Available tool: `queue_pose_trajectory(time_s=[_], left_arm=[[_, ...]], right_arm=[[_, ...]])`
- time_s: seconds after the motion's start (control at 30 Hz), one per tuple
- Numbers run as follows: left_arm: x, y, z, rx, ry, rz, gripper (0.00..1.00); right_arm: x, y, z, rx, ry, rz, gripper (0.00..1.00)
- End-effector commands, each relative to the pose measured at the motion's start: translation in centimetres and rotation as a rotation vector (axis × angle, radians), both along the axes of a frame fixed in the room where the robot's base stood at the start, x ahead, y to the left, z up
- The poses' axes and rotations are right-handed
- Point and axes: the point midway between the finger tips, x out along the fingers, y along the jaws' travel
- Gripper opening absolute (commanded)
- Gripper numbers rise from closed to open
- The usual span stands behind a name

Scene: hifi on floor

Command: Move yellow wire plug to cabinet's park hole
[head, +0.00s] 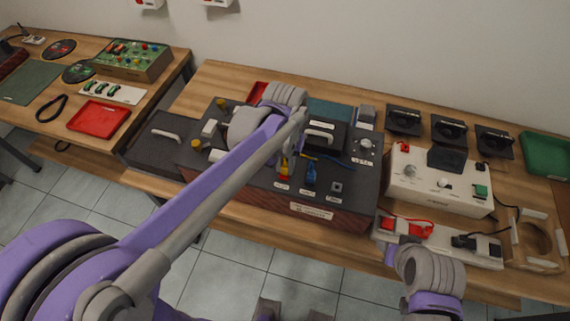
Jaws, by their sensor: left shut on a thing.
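The dark cabinet (350,205) stands on the middle table, with labelled sockets along the front of its top. A yellow wire plug (284,166) is upright above a red socket (282,178) at the front. My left gripper (287,152) reaches over the cabinet from the left and is shut on the yellow plug; its fingertips are small and partly hidden by my arm. A blue plug (310,175) stands just right of it. A grey square socket (336,187) farther right looks empty. My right gripper (392,254) is low at the right, by the table's front edge; its jaws are unclear.
A white box (440,185) with a knob and a green switch stands right of the cabinet. A white strip with a red plug (400,225) lies before it, close to my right gripper. Several black stands line the back. A red tray (98,119) lies on the left table.

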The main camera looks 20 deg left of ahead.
Motion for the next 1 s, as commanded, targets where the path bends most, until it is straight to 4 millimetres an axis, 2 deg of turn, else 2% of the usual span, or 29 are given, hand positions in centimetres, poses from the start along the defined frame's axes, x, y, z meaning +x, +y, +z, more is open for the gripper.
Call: queue_pose_trajectory(time_s=[0.67, 1.0], left_arm=[[0.0, 0.0, 0.7, 0.000, 0.000, 0.000, 0.00], [0.0, 0.0, 2.0, 0.000, -0.001, 0.000, 0.00]], right_arm=[[0.2, 0.0, 0.5, 0.000, -0.004, 0.000, 0.50], [0.6, 0.0, 1.5, 0.000, -0.011, 0.000, 0.50]])
